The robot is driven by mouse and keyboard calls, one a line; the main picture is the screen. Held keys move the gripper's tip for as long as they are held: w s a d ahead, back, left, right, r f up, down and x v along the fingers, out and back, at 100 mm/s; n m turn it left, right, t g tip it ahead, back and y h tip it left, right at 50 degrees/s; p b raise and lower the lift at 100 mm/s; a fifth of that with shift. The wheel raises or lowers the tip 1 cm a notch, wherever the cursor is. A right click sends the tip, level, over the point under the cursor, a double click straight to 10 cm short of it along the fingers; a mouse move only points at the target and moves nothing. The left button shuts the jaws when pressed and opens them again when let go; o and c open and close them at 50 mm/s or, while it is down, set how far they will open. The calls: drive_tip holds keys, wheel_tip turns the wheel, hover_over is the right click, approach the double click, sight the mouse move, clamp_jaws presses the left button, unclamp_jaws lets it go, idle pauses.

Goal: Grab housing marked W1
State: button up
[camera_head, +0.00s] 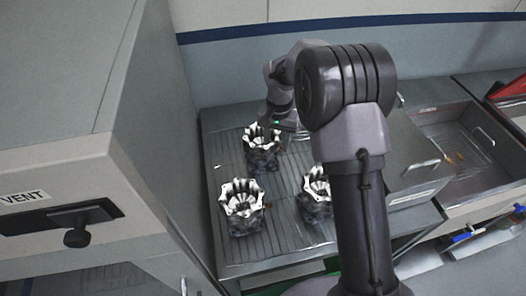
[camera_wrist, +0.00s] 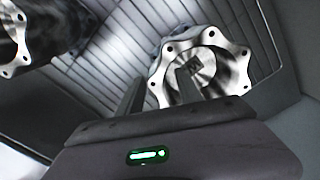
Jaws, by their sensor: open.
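Three machined housings with bright scalloped flanges stand on a ribbed metal tray: one at the back (camera_head: 262,150), one at the front left (camera_head: 241,210), and one at the right (camera_head: 316,190), partly hidden by my arm. I cannot read a W1 mark on any. My gripper is at the back housing in the head view, its fingertips hard to make out there. In the wrist view, my open gripper (camera_wrist: 158,84) has one finger over the bore of a housing (camera_wrist: 222,72) and the other left of its flange. I cannot tell whether they touch it.
Another housing (camera_wrist: 14,42) shows at the wrist view's upper left. The ribbed tray (camera_head: 285,235) has bare room at its front. A grey cabinet (camera_head: 60,175) marked VENT rises on the left. A metal box (camera_head: 408,165) and an open bin (camera_head: 465,150) are right.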

drive_tip(key=shift+r, duration=0.1)
clamp_jaws()
idle(1.2)
